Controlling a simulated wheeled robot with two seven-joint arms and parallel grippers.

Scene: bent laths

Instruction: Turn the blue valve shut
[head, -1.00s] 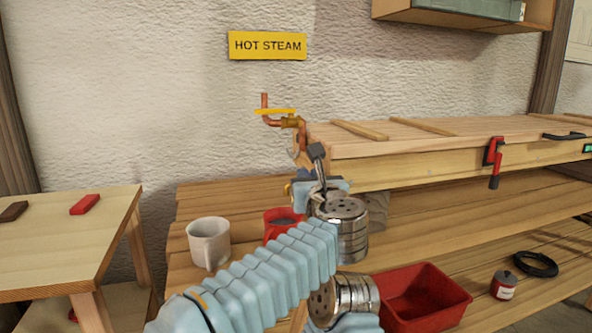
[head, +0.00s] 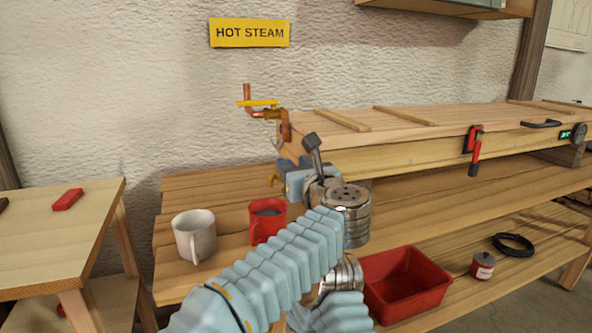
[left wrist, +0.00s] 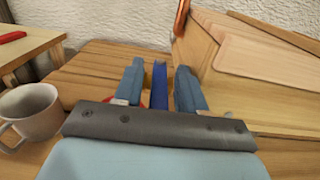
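A dark blue bar (left wrist: 159,86), probably the blue valve's handle, stands upright between my left gripper's fingers in the left wrist view. Narrow gaps show on both sides of it, so the left gripper (left wrist: 159,92) is open around it. In the head view the left gripper (head: 282,178) is at the near left end of the wooden box, below the copper pipe, seen from behind. It hides the blue handle there. A small brass piece (head: 272,180) shows beside the gripper. My right gripper is not in view.
Above, a copper pipe (head: 285,130) carries a yellow handle (head: 258,102) under a HOT STEAM sign (head: 249,33). A red bin (head: 405,285) is lower right.

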